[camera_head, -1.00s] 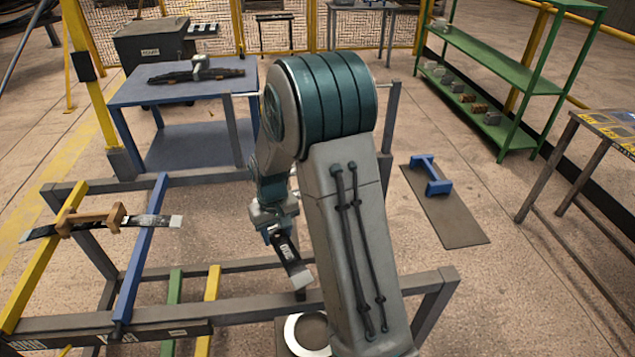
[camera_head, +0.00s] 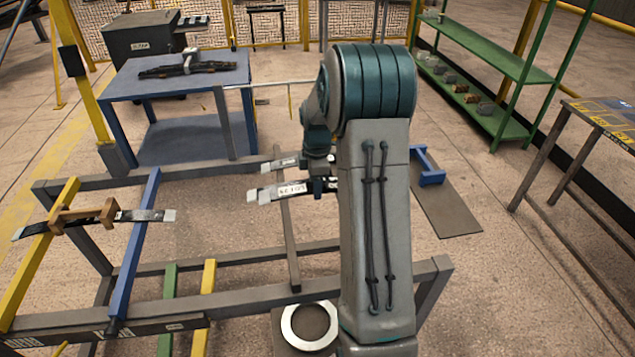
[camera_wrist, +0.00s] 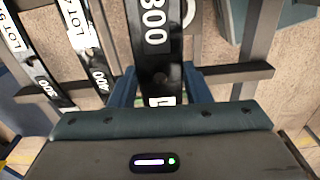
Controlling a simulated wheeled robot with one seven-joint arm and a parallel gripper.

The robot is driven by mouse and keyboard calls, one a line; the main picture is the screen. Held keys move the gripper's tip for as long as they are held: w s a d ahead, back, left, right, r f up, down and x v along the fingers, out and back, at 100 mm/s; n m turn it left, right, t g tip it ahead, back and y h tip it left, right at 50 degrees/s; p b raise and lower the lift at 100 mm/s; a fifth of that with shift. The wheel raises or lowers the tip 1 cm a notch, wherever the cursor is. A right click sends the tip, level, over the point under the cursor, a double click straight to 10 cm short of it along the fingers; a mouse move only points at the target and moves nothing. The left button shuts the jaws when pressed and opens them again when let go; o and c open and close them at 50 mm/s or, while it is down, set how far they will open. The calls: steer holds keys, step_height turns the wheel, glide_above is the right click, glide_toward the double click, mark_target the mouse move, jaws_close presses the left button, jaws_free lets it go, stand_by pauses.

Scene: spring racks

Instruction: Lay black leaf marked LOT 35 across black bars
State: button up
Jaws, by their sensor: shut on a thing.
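My gripper (camera_head: 320,186) is shut on a black leaf (camera_head: 293,190) with a white label and pale tip, held level beside my arm. In the wrist view the held leaf (camera_wrist: 155,50) shows "300" and the edge of another label; its lot number is hidden. Two other black leaves lie left of it there: one reads "LOT 4" and "400" (camera_wrist: 84,38), the other partly "LOT" and "300" (camera_wrist: 30,58). A dark bar (camera_wrist: 245,75) passes below the leaves. In the head view one dark bar (camera_head: 290,235) shows; my arm hides what lies right of it.
The dark rack also has a blue bar (camera_head: 137,240), yellow bar (camera_head: 38,262), and green bar (camera_head: 167,300). A blue table (camera_head: 130,80) stands behind. A white ring (camera_head: 309,326) lies at front.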

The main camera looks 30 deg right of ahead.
steer(key=shift+d+r, duration=0.1)
steer(key=shift+d, duration=0.1)
steer(key=shift+d, duration=0.1)
step_height(320, 180, down, 7)
steer(key=b, duration=0.4)
steer(key=shift+b, duration=0.3)
steer(key=shift+f+b, duration=0.55)
steer(key=shift+f, duration=0.35)
stand_by(0.7)
steer(key=o, duration=1.2)
steer(key=shift+c, duration=0.2)
steer(key=shift+f, duration=0.1)
step_height(320, 180, up, 14)
steer(key=shift+d, duration=0.15)
steer(key=shift+s, duration=0.1)
